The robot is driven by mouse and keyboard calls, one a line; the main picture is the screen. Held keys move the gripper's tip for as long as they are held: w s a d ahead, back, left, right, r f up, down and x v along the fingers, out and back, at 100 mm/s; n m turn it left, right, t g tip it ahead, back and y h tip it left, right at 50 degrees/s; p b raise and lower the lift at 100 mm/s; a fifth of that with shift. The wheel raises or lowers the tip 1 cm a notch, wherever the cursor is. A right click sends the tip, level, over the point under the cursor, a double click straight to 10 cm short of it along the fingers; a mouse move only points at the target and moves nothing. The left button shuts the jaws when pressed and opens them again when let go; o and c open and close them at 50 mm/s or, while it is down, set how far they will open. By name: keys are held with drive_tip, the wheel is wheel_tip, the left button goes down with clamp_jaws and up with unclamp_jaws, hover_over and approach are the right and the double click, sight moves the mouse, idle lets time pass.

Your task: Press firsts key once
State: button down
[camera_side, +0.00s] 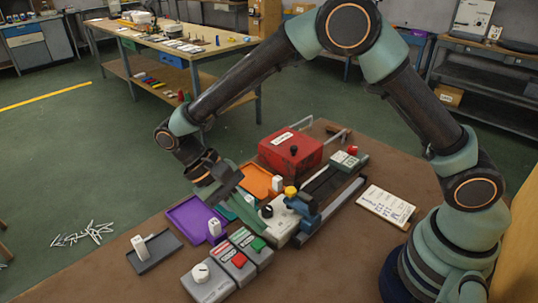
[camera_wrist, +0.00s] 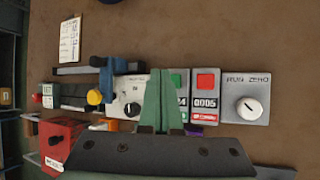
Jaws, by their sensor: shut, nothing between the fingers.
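Two grey counter boxes stand side by side on the brown bench. One has a green key (camera_side: 258,244), which also shows in the wrist view (camera_wrist: 176,81). The other has a red key (camera_side: 239,260), also in the wrist view (camera_wrist: 205,81), with a counter reading 0005. I cannot read which key is marked firsts; the green key's box is partly hidden by my fingers in the wrist view. My gripper (camera_side: 224,190) is shut and empty, held above the bench, behind the counter boxes in the side view. Its fingers (camera_wrist: 163,75) appear just left of the green key in the wrist view. No contact shows.
A grey box with a white knob (camera_side: 201,273) stands beside the red-key box. Purple (camera_side: 188,211), orange (camera_side: 251,178) and grey (camera_side: 160,255) trays lie nearby. A white dial unit (camera_side: 277,222), blue clamp (camera_side: 303,209) and red box (camera_side: 297,158) stand close behind.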

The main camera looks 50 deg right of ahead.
sight(263, 242)
drive_tip(key=shift+f, duration=1.05)
drive_tip(key=shift+f, duration=0.1)
idle(1.3)
drive_tip(key=shift+d+f, duration=0.1)
drive_tip(key=shift+f, duration=0.25)
drive_tip(key=shift+f, duration=0.65)
idle(0.8)
drive_tip(key=shift+r, duration=1.1)
drive_tip(key=shift+r, duration=2.5)
